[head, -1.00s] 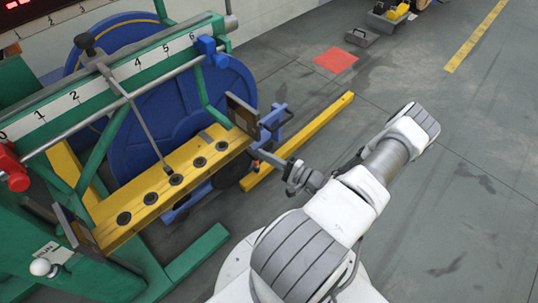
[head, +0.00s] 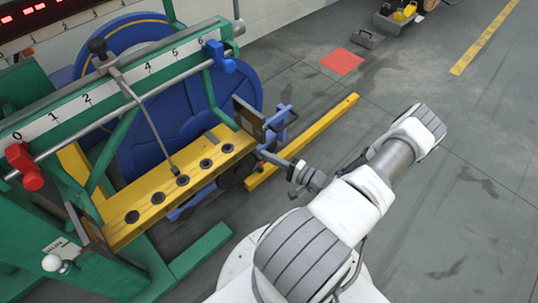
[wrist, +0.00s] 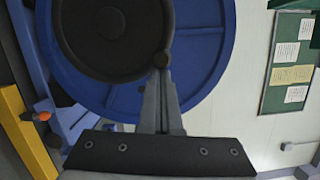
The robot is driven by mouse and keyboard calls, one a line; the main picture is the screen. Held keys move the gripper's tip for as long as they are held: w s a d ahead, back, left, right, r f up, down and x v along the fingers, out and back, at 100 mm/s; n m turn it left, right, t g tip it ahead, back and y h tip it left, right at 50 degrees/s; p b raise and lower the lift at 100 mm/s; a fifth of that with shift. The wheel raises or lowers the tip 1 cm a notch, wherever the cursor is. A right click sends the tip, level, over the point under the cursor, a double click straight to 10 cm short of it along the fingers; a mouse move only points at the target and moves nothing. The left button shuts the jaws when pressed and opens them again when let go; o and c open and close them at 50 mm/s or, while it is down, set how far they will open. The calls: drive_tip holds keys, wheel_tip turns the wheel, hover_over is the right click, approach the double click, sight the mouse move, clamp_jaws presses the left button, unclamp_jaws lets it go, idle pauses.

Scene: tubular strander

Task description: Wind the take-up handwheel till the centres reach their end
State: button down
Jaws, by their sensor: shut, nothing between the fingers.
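The handwheel shows in the wrist view as a dark round disc (wrist: 100,30) in front of a large blue reel (wrist: 205,75). A small dark knob (wrist: 161,60) sits at its rim. My gripper (wrist: 160,82) is shut with nothing between its fingers. Its fingertips lie just below the knob in the picture; I cannot tell whether they touch it. In the head view my gripper (head: 266,157) reaches to the right end of the machine, beside a dark upright plate (head: 248,118). The handwheel is mostly hidden there, and I cannot make out the centres surely.
The green frame carries a 0 to 6 scale (head: 125,82), a red block (head: 24,166) near 0 and a blue block (head: 217,56) near 6. A yellow beam (head: 130,215) has several black holes. A yellow floor rail (head: 310,135) lies behind my gripper.

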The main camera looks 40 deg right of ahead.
drive_tip(key=shift+a+r, duration=0.1)
drive_tip(key=shift+r, duration=0.05)
drive_tip(key=shift+s+a+r+n+g+p, duration=0.1)
drive_tip(key=shift+a+r+n+p, duration=0.4)
drive_tip(key=shift+a+p, duration=0.55)
drive_tip(key=shift+s+a+r+n+g+p, duration=0.1)
drive_tip(key=shift+a+r+n+p, duration=0.35)
drive_tip(key=shift+p, duration=1)
drive_tip(key=shift+a+r+n+g+p, duration=0.1)
drive_tip(key=shift+a+r+n+p, duration=0.35)
drive_tip(key=shift+a+p, duration=0.65)
drive_tip(key=shift+d+r, duration=0.1)
drive_tip(key=shift+d, duration=0.1)
drive_tip(key=shift+d+r, duration=0.1)
drive_tip(key=shift+d, duration=0.2)
drive_tip(key=p, duration=0.2)
approach(258, 158)
drive_tip(key=d+r, duration=0.1)
drive_tip(key=s+d+r, duration=0.1)
drive_tip(key=r, duration=0.1)
drive_tip(key=shift+r, duration=0.3)
